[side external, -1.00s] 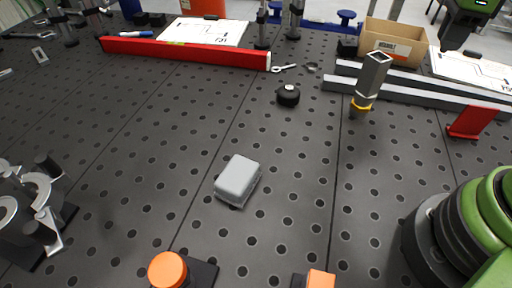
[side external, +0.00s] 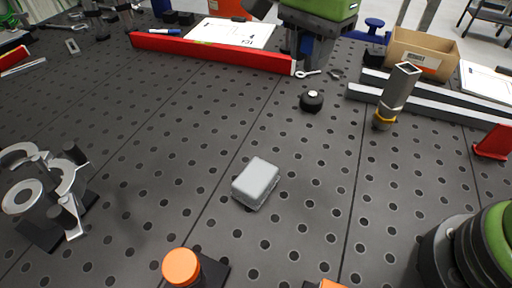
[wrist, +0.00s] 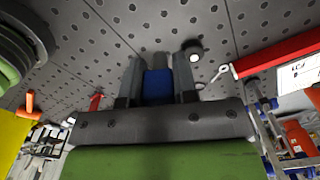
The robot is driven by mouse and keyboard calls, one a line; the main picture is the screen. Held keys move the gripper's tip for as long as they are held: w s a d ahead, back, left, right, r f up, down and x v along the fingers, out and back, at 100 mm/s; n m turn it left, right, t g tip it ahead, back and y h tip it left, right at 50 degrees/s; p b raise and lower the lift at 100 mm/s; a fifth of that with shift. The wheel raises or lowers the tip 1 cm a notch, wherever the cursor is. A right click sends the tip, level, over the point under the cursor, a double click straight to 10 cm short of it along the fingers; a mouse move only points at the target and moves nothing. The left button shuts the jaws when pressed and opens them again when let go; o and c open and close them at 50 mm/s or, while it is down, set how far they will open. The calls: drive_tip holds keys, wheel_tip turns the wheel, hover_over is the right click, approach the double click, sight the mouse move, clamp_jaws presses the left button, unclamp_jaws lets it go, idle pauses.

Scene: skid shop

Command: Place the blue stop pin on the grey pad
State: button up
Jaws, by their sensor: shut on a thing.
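My gripper (side external: 309,60) is at the far side of the table in the side view, in front of the white sheet's right end. In the wrist view my gripper (wrist: 159,72) is shut on the blue stop pin (wrist: 157,86), whose blue body shows between the two dark fingers. In the side view the pin is hard to tell apart from the fingers. The grey pad (side external: 256,183), a light grey block with rounded edges, lies on the table near the middle. Nothing rests on it, and my gripper is well apart from it.
A black knob (side external: 312,100) stands between gripper and pad, to the right. A red bar (side external: 210,52) lies at the back left. A square metal tube (side external: 398,92) stands tilted at right. Grey clamp parts (side external: 45,195) are at left. The perforated table around the pad is clear.

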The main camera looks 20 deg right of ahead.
drive_tip(key=s+a+n, duration=0.5)
drive_tip(key=a, duration=0.6)
hover_over(255, 176)
wheel_tip(255, 176, down, 11)
drive_tip(key=shift+r, duration=0.1)
drive_tip(key=shift+f, duration=2.15)
drive_tip(key=o, duration=0.9)
drive_tip(key=shift+f, duration=0.15)
wheel_tip(255, 176, up, 12)
drive_tip(key=shift+r, duration=0.2)
